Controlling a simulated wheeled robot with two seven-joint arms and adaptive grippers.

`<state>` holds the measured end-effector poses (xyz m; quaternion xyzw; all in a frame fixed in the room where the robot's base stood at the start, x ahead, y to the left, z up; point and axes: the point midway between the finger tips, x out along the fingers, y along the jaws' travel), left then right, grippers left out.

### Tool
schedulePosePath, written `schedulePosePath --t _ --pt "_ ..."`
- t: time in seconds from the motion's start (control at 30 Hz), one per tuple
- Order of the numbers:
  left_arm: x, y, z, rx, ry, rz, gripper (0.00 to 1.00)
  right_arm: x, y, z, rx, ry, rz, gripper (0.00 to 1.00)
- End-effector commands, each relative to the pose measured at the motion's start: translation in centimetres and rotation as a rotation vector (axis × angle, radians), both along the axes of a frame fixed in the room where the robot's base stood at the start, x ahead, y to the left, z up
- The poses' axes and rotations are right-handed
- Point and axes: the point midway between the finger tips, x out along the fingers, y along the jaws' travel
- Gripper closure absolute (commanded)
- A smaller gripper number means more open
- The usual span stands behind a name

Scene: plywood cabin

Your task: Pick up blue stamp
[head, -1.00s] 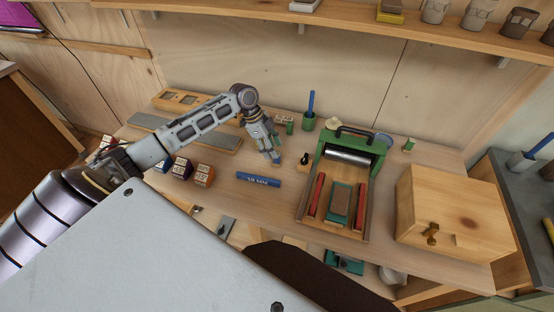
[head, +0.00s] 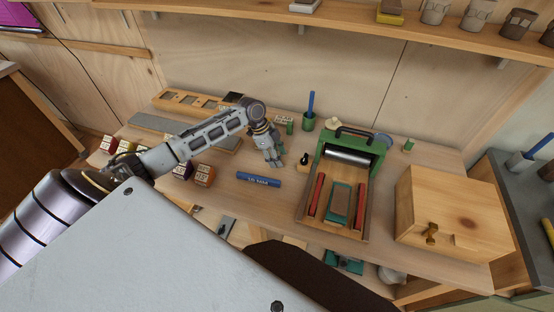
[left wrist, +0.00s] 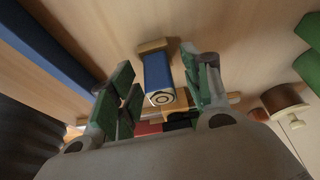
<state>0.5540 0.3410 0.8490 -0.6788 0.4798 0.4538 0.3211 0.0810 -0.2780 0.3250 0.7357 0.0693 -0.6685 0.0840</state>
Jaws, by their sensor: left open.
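The blue stamp (left wrist: 158,78) shows in the left wrist view as a blue block with a ringed end and a wooden piece at its far end. My left gripper (left wrist: 160,88) is open, with its green-padded fingers on either side of the stamp. Gaps show between stamp and pads. In the head view my left gripper (head: 275,160) points down at the bench top, and I cannot make out the stamp there; the gripper seems to hide it. My right gripper is not in view.
A blue tube (head: 258,179) lies just in front of the gripper. A small black-knobbed piece (head: 303,160) stands to its right, beside the green press (head: 322,163). A green cup (head: 309,122) stands behind. A wooden box (head: 455,215) is at right; lettered blocks (head: 204,175) are at left.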

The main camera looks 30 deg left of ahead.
Motion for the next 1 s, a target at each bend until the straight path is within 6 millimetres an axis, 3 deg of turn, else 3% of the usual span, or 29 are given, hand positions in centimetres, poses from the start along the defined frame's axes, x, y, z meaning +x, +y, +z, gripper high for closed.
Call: schedulePosePath --t 0.33,0.7,1.0 --pt "-0.02 -0.01 0.01 0.0 0.0 0.0 0.52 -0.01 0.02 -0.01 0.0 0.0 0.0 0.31" --pt "-0.02 -0.01 0.01 0.0 0.0 0.0 0.99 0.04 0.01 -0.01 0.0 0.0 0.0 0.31" --pt "0.0 -0.01 0.14 0.0 0.0 -0.001 1.0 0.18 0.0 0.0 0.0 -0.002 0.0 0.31"
